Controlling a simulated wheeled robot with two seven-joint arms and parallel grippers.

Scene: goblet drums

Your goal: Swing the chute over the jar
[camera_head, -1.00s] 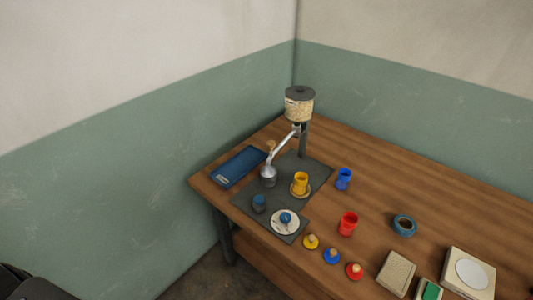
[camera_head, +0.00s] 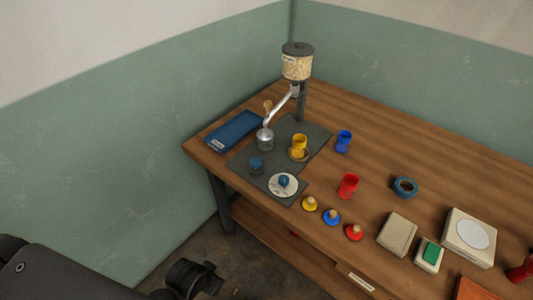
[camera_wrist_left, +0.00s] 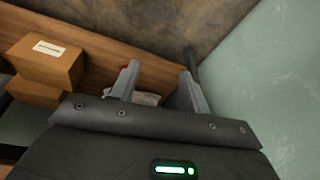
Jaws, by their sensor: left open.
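A hopper (camera_head: 297,65) with a dark lid and pale grain stands on a post at the back of the dark mat. That end is at a grey metal cup (camera_head: 265,141). A yellow goblet-shaped jar (camera_head: 299,144) stands upright on a round tan base, right of the chute's end and apart from it. My left gripper (camera_head: 192,278) is low at the front left, off the table and far from the chute. In the left wrist view its fingers (camera_wrist_left: 158,82) are apart and empty.
The wall (camera_head: 110,160) is close behind.

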